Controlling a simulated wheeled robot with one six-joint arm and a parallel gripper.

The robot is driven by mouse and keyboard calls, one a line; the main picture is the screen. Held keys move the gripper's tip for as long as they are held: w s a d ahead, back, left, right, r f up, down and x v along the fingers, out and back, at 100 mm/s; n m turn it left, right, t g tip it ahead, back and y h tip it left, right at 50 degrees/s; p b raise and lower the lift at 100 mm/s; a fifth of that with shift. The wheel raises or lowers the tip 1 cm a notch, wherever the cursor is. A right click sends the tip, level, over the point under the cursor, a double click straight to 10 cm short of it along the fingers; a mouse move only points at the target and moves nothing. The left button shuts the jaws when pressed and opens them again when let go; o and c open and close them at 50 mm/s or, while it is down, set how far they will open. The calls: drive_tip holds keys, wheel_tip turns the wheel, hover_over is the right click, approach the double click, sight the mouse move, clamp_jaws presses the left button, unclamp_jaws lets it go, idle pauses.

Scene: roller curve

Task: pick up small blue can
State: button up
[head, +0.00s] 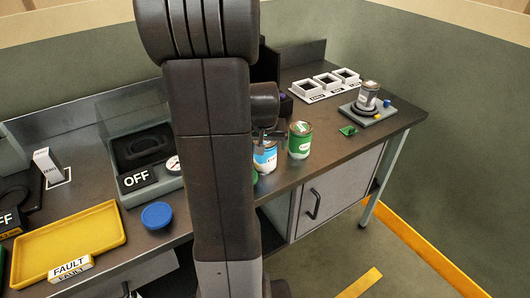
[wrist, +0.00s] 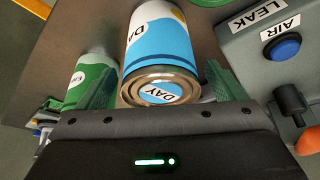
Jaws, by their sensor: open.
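The small blue can (head: 265,157) stands upright near the front edge of the workbench, partly hidden behind my arm in the head view. In the wrist view the blue can (wrist: 160,50) has a blue and white side and a metal top marked "DAY". My gripper (wrist: 167,84) is open, with one green finger on each side of the can's top. I cannot tell whether either finger touches it. In the head view my gripper (head: 269,136) is just above the can, mostly hidden by my arm.
A green can (head: 300,141) stands close on the right; it also shows in the wrist view (wrist: 91,80). A grey box with a blue button (wrist: 287,47) is on the other side. A small device (head: 368,110) and white trays (head: 325,84) stand farther right. A yellow tray (head: 70,243) is left.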

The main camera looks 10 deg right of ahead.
drive_tip(key=shift+x, duration=1.35)
drive_tip(key=c, duration=1.1)
drive_tip(key=shift+r, duration=0.1)
drive_tip(key=shift+c, duration=0.2)
